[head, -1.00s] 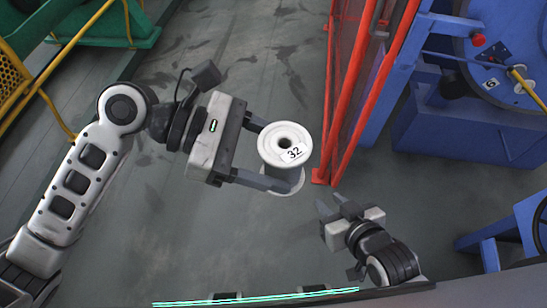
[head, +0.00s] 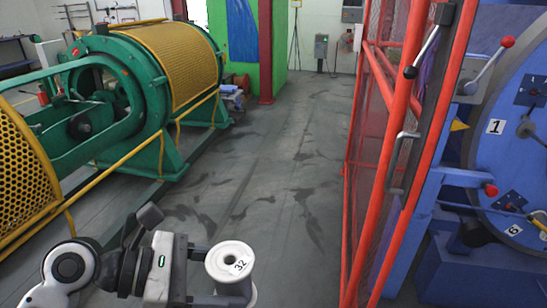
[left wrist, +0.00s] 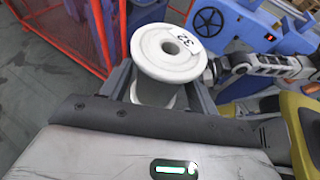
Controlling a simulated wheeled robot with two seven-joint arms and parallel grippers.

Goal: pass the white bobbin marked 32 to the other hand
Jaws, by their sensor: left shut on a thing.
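The white bobbin marked 32 (head: 227,270) is at the bottom of the head view, its numbered flange facing up. My left gripper (head: 220,281) is shut on it, with the fingers on either side of the core below the top flange. In the left wrist view the bobbin (left wrist: 160,66) sits between the fingers (left wrist: 160,92). My right gripper (left wrist: 217,70) shows small in the left wrist view, just right of the bobbin; its fingertips are partly hidden and its opening is unclear. It is outside the head view.
A red mesh guard (head: 375,150) and a blue machine with numbered discs (head: 500,180) stand on the right. A green machine with yellow mesh covers (head: 150,75) stands on the left. The grey floor (head: 285,170) between them is clear.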

